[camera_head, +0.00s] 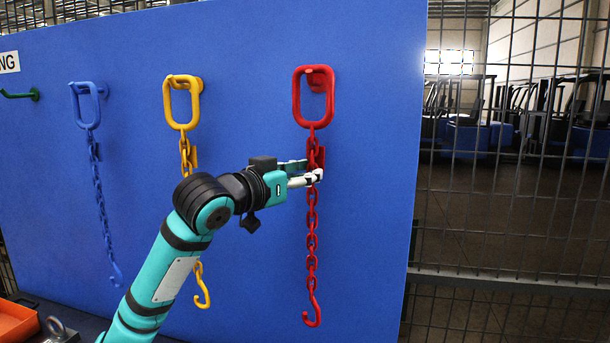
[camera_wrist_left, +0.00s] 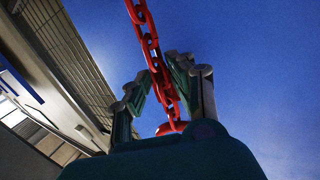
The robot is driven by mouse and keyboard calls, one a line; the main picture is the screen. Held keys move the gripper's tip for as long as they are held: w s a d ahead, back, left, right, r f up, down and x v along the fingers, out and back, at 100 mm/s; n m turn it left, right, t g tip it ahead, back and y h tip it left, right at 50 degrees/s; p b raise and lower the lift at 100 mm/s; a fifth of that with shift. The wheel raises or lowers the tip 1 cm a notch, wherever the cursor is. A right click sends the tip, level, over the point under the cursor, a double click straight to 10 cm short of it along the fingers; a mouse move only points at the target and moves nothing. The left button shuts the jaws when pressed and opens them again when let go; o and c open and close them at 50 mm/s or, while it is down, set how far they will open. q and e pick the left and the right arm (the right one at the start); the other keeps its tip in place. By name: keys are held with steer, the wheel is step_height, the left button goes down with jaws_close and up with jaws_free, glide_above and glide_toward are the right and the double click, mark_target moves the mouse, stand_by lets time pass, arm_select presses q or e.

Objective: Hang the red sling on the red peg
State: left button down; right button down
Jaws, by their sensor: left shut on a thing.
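The red sling has an oblong ring (camera_head: 297,97) at its top, a chain (camera_head: 312,225) below and a hook (camera_head: 312,318) at its lower end. The red peg (camera_head: 320,75) on the blue board shows within the top of the ring; the ring seems to be around it. I cannot tell whether the ring rests on the peg. My left gripper (camera_head: 312,176) is shut on the red sling at the upper chain, below the ring. In the left wrist view the red chain (camera_wrist_left: 150,42) runs between the fingers. My right gripper is not in view.
A yellow sling (camera_head: 183,125) and a blue sling (camera_head: 97,165) hang on pegs to the left. A green peg (camera_head: 20,94) at the far left is empty. An orange tray (camera_head: 15,322) is at the lower left. Wire mesh fencing (camera_head: 500,200) stands right of the board.

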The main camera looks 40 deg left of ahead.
arm_select(q)
steer(key=shift+r, duration=0.1)
steer(key=c, duration=1.1)
jaws_free()
steer(key=shift+s, duration=0.1)
steer(key=shift+o, duration=0.2)
steer(key=s, duration=1.2)
steer(key=shift+d, duration=0.3)
